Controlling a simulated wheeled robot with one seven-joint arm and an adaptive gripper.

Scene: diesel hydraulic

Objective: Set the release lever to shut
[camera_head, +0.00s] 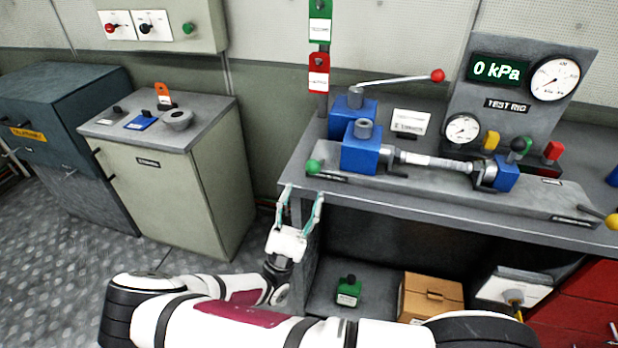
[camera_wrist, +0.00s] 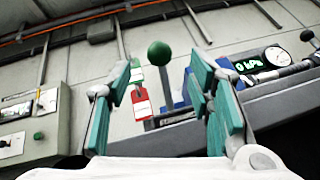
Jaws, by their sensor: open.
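A short lever with a green ball knob (camera_head: 313,167) sticks out at the front left end of the test rig on the bench. No readable label tells me whether it is the release lever. Its green knob (camera_wrist: 160,53) also shows in the wrist view, between and beyond my fingertips. My gripper (camera_head: 301,194) is open and empty, pointing up just below and in front of this knob, apart from it. A yellow-knobbed lever (camera_head: 612,221) sits at the rig's right front. A long pump handle with a red knob (camera_head: 437,76) rises behind the blue blocks.
The bench front edge (camera_head: 450,225) lies close beside my gripper. The rig's display (camera_head: 497,70) reads 0 kPa. Red and green tags (camera_head: 319,80) hang behind. A cabinet (camera_head: 190,180) stands left, with open floor before it. A cardboard box (camera_head: 432,296) sits under the bench.

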